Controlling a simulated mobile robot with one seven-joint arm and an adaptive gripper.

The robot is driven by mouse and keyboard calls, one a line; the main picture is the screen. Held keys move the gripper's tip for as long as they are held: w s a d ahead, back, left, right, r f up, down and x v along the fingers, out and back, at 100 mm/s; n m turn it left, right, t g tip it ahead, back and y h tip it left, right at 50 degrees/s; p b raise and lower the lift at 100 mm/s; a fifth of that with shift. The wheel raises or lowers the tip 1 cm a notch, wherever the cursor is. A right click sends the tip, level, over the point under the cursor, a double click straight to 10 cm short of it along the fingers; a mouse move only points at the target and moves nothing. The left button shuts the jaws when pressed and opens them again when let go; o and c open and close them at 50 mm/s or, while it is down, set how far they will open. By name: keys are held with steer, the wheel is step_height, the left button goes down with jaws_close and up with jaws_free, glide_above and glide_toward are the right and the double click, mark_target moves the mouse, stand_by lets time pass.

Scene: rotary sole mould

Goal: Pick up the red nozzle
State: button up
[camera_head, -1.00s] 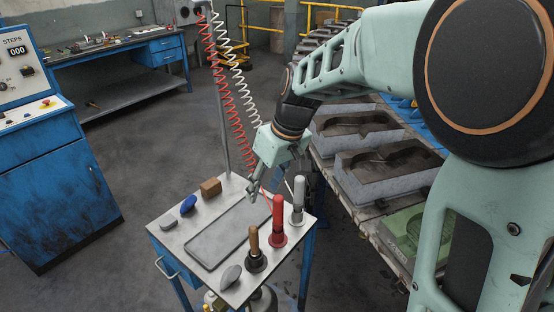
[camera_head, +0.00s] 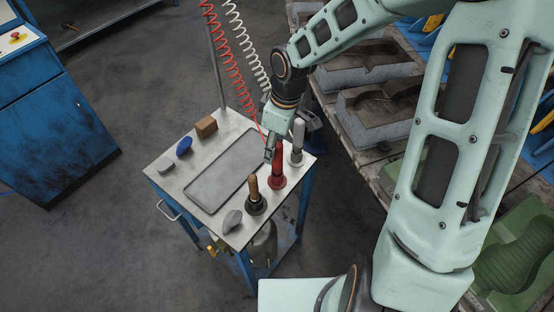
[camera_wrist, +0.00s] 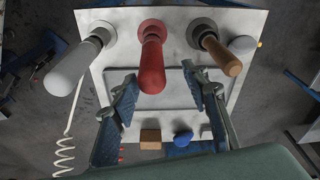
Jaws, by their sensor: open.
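The red nozzle (camera_head: 277,172) stands upright on its flanged base at the right side of the metal cart top, between a wooden-handled tool and a grey-white nozzle. In the wrist view the red nozzle (camera_wrist: 152,62) points toward the camera, and its near end lies roughly between the fingertips. My gripper (camera_head: 289,138) is above and beside the nozzle's upper end and hides part of it in the head view. In the wrist view my gripper (camera_wrist: 160,82) has its two blue-padded fingers spread apart with nothing held. Whether a finger touches the nozzle cannot be told.
The grey-white nozzle (camera_head: 297,142) and wooden-handled tool (camera_head: 254,190) stand close on either side. A shallow tray (camera_head: 205,205) fills the cart's middle. A brown block (camera_head: 206,126) and blue piece (camera_head: 184,146) lie at its far left. Coiled hoses (camera_head: 225,45) hang behind.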

mark_target(277, 164)
steer(key=shift+w+f, duration=0.2)
steer(key=shift+f, duration=1.2)
steer(key=shift+w+f, duration=0.2)
steer(key=shift+f, duration=1.15)
steer(key=c, duration=1)
